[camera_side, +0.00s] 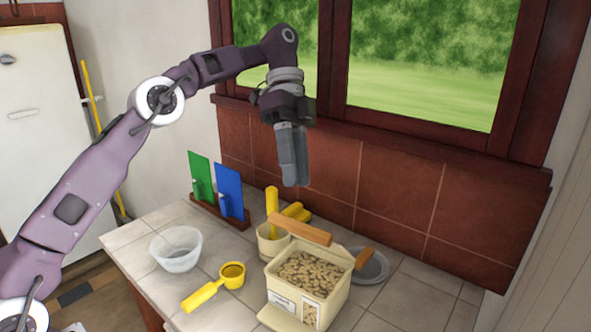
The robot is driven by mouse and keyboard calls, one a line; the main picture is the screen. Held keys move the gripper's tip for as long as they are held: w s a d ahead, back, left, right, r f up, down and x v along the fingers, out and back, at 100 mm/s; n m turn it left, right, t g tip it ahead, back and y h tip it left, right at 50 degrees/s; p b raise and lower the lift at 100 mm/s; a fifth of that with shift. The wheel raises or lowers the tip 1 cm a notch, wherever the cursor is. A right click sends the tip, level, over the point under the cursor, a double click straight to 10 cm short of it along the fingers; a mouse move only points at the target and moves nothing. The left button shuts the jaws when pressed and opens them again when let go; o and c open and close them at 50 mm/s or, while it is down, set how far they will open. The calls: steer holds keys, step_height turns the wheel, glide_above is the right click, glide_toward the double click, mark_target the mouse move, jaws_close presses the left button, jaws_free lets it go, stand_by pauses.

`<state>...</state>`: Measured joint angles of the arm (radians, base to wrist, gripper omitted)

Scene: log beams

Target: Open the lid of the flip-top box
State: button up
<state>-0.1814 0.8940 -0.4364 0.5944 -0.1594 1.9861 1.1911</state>
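A cream flip-top box (304,290) with labels on its front stands on the tiled counter, right of centre. Its top shows many small tan pieces; I cannot tell whether a clear lid covers them. A cream flap (284,319) juts out at the front base. My gripper (296,184) points down in the air well above the box, apart from it. It holds nothing visible. Its fingers overlap from this side, so the gap between them is hidden.
Left of the box lie a yellow scoop (205,292) and a clear bowl (176,250). Behind are a cream cup (272,243) with a yellow-handled tool, and green (200,178) and blue (229,190) boards in a rack. A grey dish (374,268) sits behind right. The counter's right is free.

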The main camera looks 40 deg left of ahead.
steer(key=shift+s+d+r, duration=0.15)
steer(key=shift+s+r, duration=0.05)
steer(key=shift+r, duration=0.05)
steer(key=c, duration=0.3)
steer(key=s+r+n, duration=0.1)
steer(key=s+r+n+t+y, duration=0.1)
steer(key=s, duration=0.1)
steer(key=s+d+r+t+y, duration=0.1)
steer(key=shift+s+r+n, duration=0.2)
steer(key=shift+s+n, duration=0.05)
steer(key=shift+n, duration=0.15)
jaws_close()
steer(key=s+a+r+n+t+y, duration=0.1)
steer(key=s+a+n+t+y, duration=0.15)
steer(key=s+n, duration=0.45)
steer(key=s+a+f+n+t, duration=0.2)
steer(key=s+a+f+n, duration=0.1)
steer(key=s, duration=0.7)
steer(key=n+t+h, duration=0.3)
steer(key=n+h, duration=1.6)
steer(key=n, duration=1.5)
glide_toward(313, 239)
steer(key=shift+w+d+f+y, duration=0.15)
steer(key=shift+w+d, duration=0.15)
steer(key=shift+d, duration=0.5)
steer(key=shift+w+d+f+y, duration=0.15)
steer(key=shift+w+d, duration=0.15)
steer(key=shift+d, duration=0.5)
